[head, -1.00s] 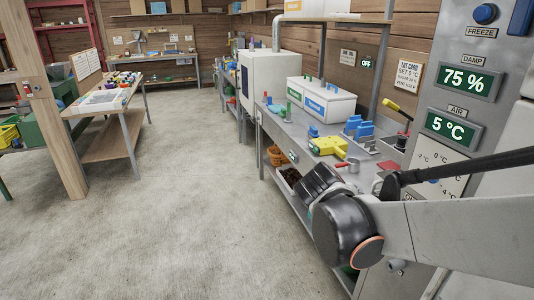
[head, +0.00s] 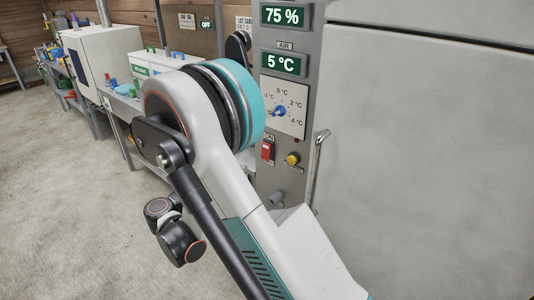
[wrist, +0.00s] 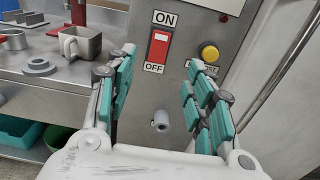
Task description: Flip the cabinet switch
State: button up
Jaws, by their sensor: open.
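The cabinet switch (wrist: 158,47) is a red rocker on the grey cabinet panel (wrist: 187,18), with ON above it and OFF below. Which way the rocker is tipped is hard to tell. In the head view the switch (head: 267,151) shows just right of my arm. My gripper (wrist: 162,59) is open and empty in the wrist view. Its teal fingers stand apart, the left fingertips left of the switch and the right ones just below the yellow button. Touch with the panel does not show. My gripper is not visible in the head view.
A yellow button (wrist: 209,53) is right of the switch, and a grey stub (wrist: 161,121) sticks out below. A metal bench (wrist: 60,91) with a grey mug (wrist: 80,43) stands to the left. A handle (head: 318,160) stands right of the panel.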

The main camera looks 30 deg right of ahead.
jog(key=b+x, duration=0.3)
jog(key=x, duration=1)
jog(key=shift+d+b, duration=0.3)
jog(key=shift+d, duration=0.1)
jog(key=shift+c, duration=0.3)
jog(key=c, duration=1)
